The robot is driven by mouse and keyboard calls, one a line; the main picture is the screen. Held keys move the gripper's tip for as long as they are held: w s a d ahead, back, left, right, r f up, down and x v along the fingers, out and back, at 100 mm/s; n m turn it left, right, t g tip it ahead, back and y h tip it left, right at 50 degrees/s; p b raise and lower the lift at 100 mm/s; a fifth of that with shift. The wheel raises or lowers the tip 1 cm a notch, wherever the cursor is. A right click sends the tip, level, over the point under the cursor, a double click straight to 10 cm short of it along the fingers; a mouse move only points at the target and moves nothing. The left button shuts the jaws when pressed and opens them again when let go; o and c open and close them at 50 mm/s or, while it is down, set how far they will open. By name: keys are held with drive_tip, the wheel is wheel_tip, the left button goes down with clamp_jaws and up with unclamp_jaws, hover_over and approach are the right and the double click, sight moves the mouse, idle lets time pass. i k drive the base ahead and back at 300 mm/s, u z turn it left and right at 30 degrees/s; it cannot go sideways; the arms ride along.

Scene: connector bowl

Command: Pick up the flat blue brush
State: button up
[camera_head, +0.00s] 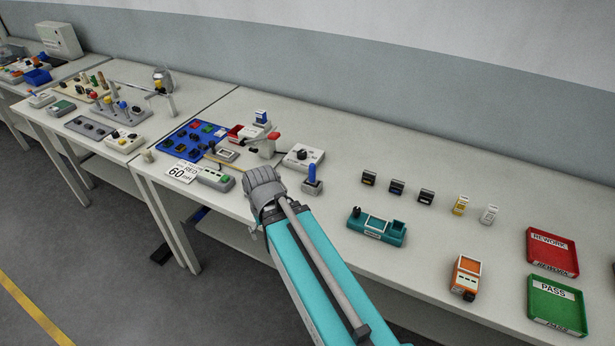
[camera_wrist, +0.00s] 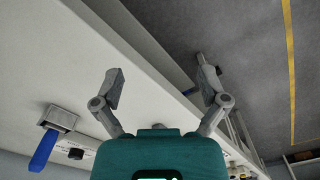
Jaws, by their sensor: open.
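A blue upright piece (camera_head: 312,173) stands in a small grey base on the table, just right of my gripper (camera_head: 264,182) in the head view. It looks like the handle of the blue brush, but no bristles show. In the wrist view the blue piece (camera_wrist: 43,150) is at the lower left, outside my fingers, with its grey base (camera_wrist: 61,118) beside it. My gripper (camera_wrist: 160,80) is open and empty, its two fingers spread over the table's front edge and the floor. In the head view my wrist hides the fingertips.
A white box with a black knob (camera_head: 303,157) stands behind the blue piece. A teal fixture (camera_head: 376,227) lies to its right. A grey-green box (camera_head: 215,179) and a blue board (camera_head: 194,140) are to the left. Red (camera_head: 552,268) and green (camera_head: 557,321) trays stand far right.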

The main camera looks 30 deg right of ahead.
sight(310, 181)
drive_tip(key=z, duration=0.65)
drive_tip(key=k, duration=0.9)
drive_tip(key=u, duration=0.1)
drive_tip(key=i, duration=0.5)
drive_tip(key=z, duration=0.05)
